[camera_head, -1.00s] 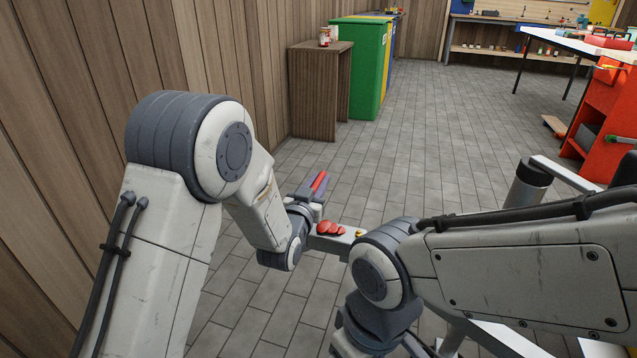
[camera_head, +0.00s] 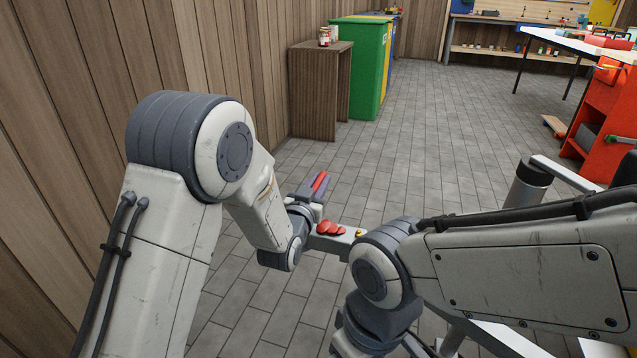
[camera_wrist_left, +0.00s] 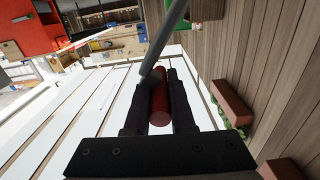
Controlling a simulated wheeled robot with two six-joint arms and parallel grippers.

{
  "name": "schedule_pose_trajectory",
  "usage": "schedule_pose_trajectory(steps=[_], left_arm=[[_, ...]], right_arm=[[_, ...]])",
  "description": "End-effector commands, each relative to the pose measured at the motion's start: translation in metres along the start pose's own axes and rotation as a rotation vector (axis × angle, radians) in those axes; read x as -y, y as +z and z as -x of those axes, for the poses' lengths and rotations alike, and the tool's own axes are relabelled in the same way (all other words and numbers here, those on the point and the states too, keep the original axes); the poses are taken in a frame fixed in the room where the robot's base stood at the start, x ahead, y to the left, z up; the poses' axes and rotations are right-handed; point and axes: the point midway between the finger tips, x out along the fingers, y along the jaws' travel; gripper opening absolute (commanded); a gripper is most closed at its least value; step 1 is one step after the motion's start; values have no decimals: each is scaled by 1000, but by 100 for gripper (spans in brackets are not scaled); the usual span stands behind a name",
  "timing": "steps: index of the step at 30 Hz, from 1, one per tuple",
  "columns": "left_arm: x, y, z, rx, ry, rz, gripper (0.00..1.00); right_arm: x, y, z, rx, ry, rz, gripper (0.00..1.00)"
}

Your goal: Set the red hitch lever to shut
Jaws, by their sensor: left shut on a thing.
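The red hitch lever's grip (camera_wrist_left: 160,100) is a red cylinder at the middle of the left wrist view. It lies between the two dark fingers of my left gripper (camera_wrist_left: 153,96), which is shut on it. A grey metal rod (camera_wrist_left: 172,35) comes down to the grip from the top of that view. In the head view my left gripper (camera_head: 318,186) is small, beyond my left forearm, with a strip of the red lever (camera_head: 319,182) between its fingers. The lever's base and any position marks cannot be made out. My right gripper is out of view.
A wooden wall (camera_head: 90,60) stands close on the left. A brown stand (camera_head: 315,90) and a green bin (camera_head: 355,70) are farther back.

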Motion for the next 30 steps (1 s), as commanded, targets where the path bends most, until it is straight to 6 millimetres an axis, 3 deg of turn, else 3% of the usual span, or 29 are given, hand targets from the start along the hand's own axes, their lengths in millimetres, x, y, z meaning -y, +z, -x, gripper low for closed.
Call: schedule_pose_trajectory(steps=[11, 21, 30], left_arm=[[-23, 16, 1, 6, 3, -177, 0], [-54, 46, 1, 6, 4, -490, 0], [-70, 74, 1, 4, 3, -742, 0]], right_arm=[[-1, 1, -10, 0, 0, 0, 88], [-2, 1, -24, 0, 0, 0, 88], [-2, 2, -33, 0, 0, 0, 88]])
